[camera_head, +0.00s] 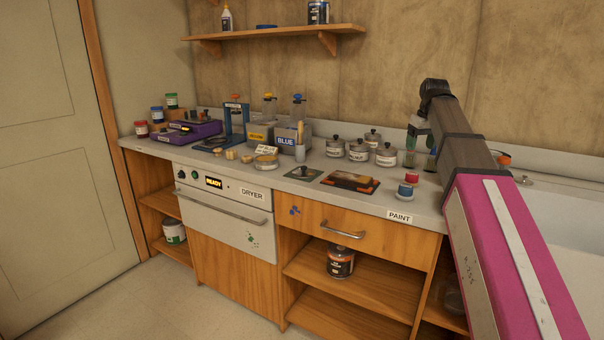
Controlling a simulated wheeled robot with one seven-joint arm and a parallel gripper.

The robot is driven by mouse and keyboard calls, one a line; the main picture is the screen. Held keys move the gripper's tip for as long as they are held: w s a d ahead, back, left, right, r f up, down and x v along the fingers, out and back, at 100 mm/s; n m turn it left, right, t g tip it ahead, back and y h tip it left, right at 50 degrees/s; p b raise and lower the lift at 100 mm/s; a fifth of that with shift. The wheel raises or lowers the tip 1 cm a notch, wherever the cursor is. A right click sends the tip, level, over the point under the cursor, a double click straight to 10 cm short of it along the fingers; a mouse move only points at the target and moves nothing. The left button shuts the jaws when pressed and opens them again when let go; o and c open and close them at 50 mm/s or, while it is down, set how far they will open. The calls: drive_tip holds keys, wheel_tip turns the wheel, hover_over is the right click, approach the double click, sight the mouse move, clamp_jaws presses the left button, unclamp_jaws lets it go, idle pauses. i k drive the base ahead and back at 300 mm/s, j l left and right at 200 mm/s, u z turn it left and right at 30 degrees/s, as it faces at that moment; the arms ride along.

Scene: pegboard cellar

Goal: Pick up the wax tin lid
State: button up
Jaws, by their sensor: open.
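A shallow round gold-rimmed tin or lid (265,162) lies on the grey counter, left of the middle. It looks like the wax tin or its lid, but it is too small to tell which. A white card with unreadable writing (266,150) is right behind it. My arm rises from the lower right to a dark joint near the back of the counter. My gripper's fingers do not show, and nothing held can be seen.
Small tan pieces (231,154) sit left of the tin. A grey bin marked BLUE (286,141) stands behind it. A dark tray (350,182) and several lidded pots (358,150) are to the right. The dryer (225,208) is below the counter.

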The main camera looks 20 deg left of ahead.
sight(302, 172)
drive_tip(key=j+z, duration=0.1)
drive_tip(key=j, duration=0.65)
drive_tip(key=k+j+z, duration=0.1)
drive_tip(key=j, duration=0.65)
drive_tip(key=j+z, duration=0.1)
drive_tip(key=j, duration=0.65)
drive_tip(key=k, duration=0.05)
